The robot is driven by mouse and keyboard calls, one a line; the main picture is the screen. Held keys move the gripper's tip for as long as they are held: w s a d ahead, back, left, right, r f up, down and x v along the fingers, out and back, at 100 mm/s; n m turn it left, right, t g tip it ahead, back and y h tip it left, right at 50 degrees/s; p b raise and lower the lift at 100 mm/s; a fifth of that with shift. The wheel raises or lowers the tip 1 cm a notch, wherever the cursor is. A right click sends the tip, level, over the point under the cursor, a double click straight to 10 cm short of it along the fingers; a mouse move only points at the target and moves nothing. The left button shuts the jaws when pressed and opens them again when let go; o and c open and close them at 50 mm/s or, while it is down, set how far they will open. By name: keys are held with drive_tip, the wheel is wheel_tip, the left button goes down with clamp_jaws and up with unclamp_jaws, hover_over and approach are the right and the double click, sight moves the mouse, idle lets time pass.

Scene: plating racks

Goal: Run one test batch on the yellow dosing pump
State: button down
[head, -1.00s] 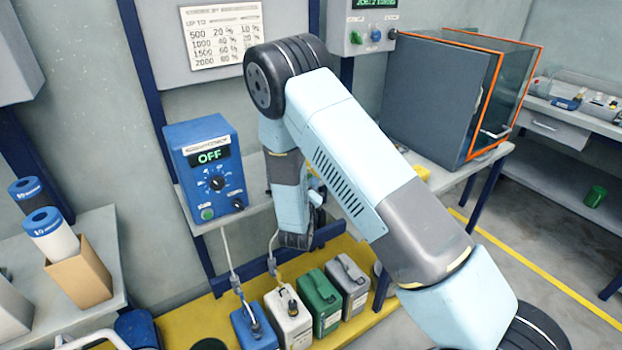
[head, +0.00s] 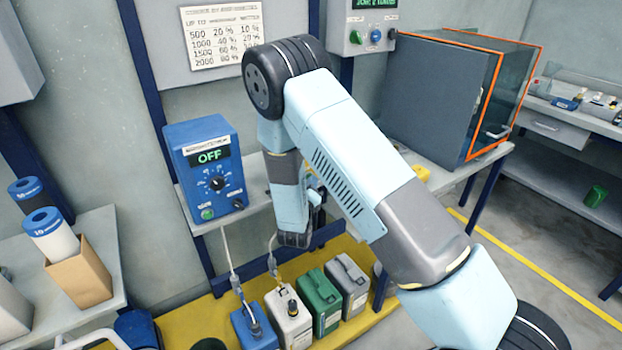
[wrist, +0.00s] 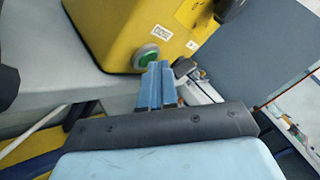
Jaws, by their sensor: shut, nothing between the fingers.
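The yellow dosing pump (wrist: 135,25) fills the top of the wrist view, with a round green button (wrist: 147,57) low on its face and a dark knob at the upper right. My gripper (wrist: 157,72) is shut and empty, its blue fingertips right at the green button's lower right edge. I cannot tell whether they touch it. In the head view my arm hides nearly all of the yellow pump; only a small yellow part (head: 422,173) shows beside the arm. The gripper is hidden there.
A blue pump (head: 205,168) reading OFF stands on the shelf at left. Several canisters, including a green one (head: 319,300), stand on the yellow floor strip below. A large grey cabinet with an orange-edged door (head: 435,95) stands behind my arm. A settings chart (head: 222,35) hangs on the wall.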

drive_tip(key=shift+s, duration=0.1)
drive_tip(key=shift+s+d, duration=0.5)
drive_tip(key=shift+s, duration=0.15)
drive_tip(key=shift+s+d, duration=0.7)
drive_tip(key=shift+s, duration=0.35)
drive_tip(key=shift+s+d, duration=0.7)
drive_tip(key=shift+s, duration=0.3)
